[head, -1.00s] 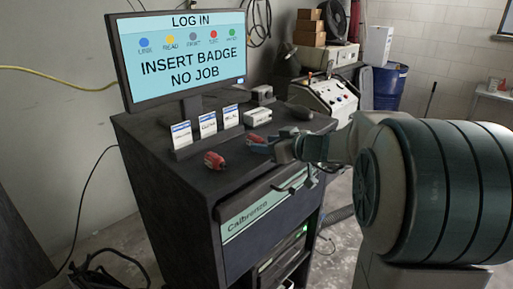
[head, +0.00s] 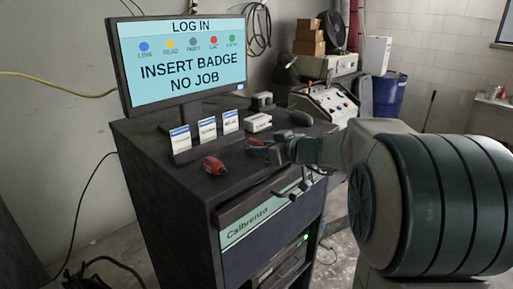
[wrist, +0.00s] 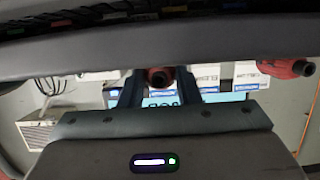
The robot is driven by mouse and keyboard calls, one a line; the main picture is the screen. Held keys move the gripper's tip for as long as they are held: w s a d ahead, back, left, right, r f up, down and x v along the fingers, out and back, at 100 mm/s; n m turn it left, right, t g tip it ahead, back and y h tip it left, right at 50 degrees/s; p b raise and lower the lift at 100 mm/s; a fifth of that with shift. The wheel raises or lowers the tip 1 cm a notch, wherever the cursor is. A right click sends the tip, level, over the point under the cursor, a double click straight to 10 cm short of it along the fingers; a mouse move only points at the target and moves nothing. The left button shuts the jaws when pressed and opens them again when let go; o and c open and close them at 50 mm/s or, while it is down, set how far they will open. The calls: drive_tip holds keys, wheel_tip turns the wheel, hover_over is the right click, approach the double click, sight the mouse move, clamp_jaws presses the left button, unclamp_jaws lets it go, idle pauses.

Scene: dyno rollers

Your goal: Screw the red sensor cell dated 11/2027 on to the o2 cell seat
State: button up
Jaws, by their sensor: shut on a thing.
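My gripper (head: 268,151) is over the right part of the dark cabinet top in the head view. It is shut on a red sensor cell (head: 256,142), mostly hidden by the fingers there. In the wrist view the held red cell (wrist: 160,77) shows its dark round end between the two fingers (wrist: 158,90). A second red cell (head: 213,165) lies on the cabinet top, left of my gripper; a red cell also shows at the right of the wrist view (wrist: 288,67). I cannot read a date on either cell. I cannot make out the O2 cell seat.
The cabinet top (head: 165,152) carries a monitor (head: 182,62), several white cards (head: 206,130), a small white box (head: 257,122) and a dark rounded object (head: 301,118). A white control box (head: 330,104) stands behind. Bare top shows around the loose red cell.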

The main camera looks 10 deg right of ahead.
drive_tip(key=shift+r, duration=2.9)
